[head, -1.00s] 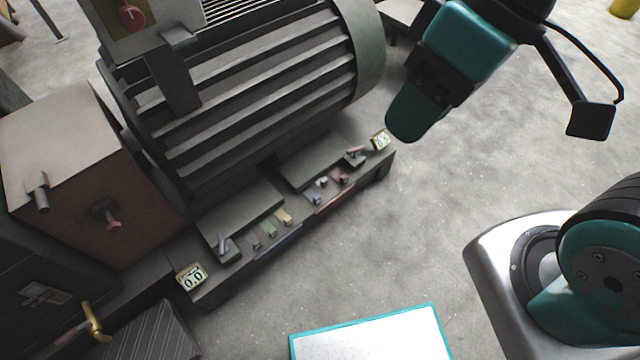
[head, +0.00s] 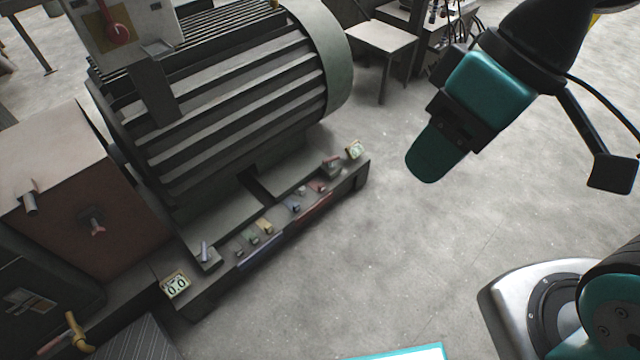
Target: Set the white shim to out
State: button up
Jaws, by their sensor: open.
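The white shim (head: 300,190) is a small pale tab in the row of coloured shims along the front of the motor's base. It lies between the blue shim (head: 295,207) and the red shim (head: 318,186), too small to tell its exact setting. My gripper (head: 424,166) hangs to the right of the base, above the floor in the picture and apart from the shims. It is open and empty; its fingers overlap in this view.
A large ribbed motor (head: 230,90) stands over the base. Yellow (head: 265,227) and green (head: 252,238) shims sit further left. Dial displays stand at the left (head: 176,286) and right (head: 354,149) ends. The floor (head: 370,255) before the base is clear.

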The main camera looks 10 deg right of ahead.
aim_at(301, 191)
jog(key=z, duration=0.1)
jog(key=i, duration=1.5)
jog(key=u, duration=0.7)
